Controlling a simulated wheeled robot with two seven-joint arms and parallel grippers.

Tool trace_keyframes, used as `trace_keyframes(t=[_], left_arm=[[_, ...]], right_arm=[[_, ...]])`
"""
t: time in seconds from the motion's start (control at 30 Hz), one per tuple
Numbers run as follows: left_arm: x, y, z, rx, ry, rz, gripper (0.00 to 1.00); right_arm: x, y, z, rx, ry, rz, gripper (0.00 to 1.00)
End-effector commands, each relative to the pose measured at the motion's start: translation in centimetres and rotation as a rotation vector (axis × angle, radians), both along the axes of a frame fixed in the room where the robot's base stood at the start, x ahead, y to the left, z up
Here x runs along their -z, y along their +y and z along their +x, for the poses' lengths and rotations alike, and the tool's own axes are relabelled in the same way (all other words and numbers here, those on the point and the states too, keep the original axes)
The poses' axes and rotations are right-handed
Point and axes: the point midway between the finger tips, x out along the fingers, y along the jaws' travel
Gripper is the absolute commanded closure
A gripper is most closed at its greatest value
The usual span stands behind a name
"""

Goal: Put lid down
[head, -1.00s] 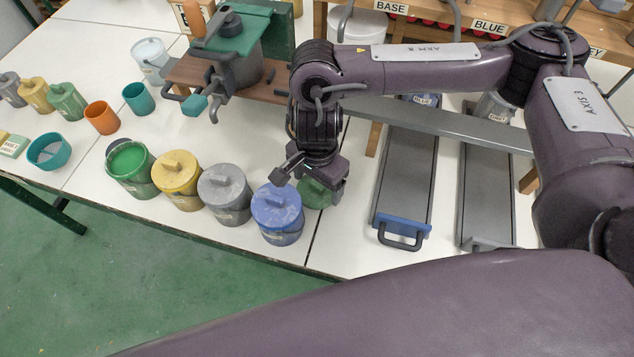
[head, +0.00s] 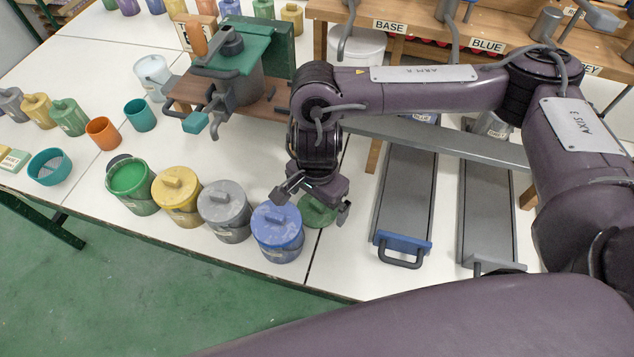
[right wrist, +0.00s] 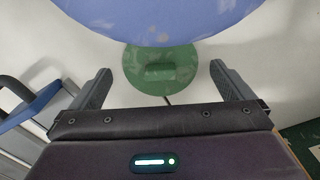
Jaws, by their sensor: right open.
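The green lid (head: 320,212) lies flat on the white table, right of the blue lidded can (head: 278,232). In the right wrist view the lid (right wrist: 160,75) shows its raised bar handle, apart from both fingers. My right gripper (head: 313,203) is open and empty just above the lid; its fingers also show in the right wrist view (right wrist: 161,80). The green can (head: 132,185) stands without a lid at the left end of the can row, green paint visible inside. My left gripper is not in view.
Yellow (head: 178,197) and grey (head: 225,212) lidded cans stand between the green and blue cans. The blue can's top (right wrist: 165,15) is close to the gripper in the wrist view. A blue-fronted tray (head: 402,243) lies to the right. The table's front edge is near.

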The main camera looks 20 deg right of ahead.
Motion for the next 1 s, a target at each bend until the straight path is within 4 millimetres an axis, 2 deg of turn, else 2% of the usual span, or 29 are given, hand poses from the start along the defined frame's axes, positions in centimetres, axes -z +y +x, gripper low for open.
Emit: trace_keyframes(t=[0.4,0.53,0.7,1.0], left_arm=[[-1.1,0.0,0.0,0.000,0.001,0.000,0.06],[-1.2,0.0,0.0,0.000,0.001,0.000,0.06],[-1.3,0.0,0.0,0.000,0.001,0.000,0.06],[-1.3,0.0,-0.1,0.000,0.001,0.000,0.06]], right_arm=[[-8.3,0.0,0.2,-0.002,-0.009,0.000,0.00],[-10.2,0.0,0.2,-0.001,-0.006,-0.001,0.00],[-11.5,0.0,0.1,-0.001,-0.002,0.000,0.00],[-11.7,0.0,0.1,0.000,-0.002,0.000,0.00]])
